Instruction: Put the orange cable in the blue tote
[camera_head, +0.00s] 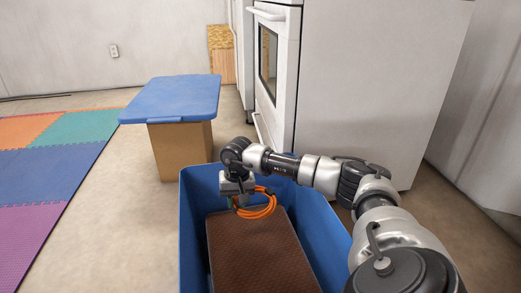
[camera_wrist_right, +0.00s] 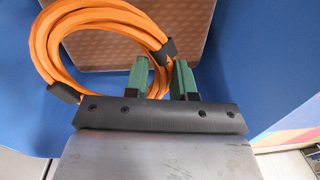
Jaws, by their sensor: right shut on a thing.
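The orange cable (camera_head: 258,207) is a coiled loop with black ties, held by my right gripper (camera_head: 237,202) over the open blue tote (camera_head: 193,212). In the right wrist view the coil (camera_wrist_right: 60,45) passes between the two green-tipped fingers of the right gripper (camera_wrist_right: 161,75), which are shut on it. The blue tote walls (camera_wrist_right: 225,70) show on both sides of the coil there. A brown textured flat-topped thing (camera_head: 255,245) lies inside the tote, below the cable. My left gripper is not in view.
A cardboard box (camera_head: 180,148) with a blue lid (camera_head: 178,98) stands just behind the tote. A white oven (camera_head: 275,75) and a large white panel (camera_head: 375,80) stand behind on the right. A coloured foam mat (camera_head: 50,165) covers the floor at left.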

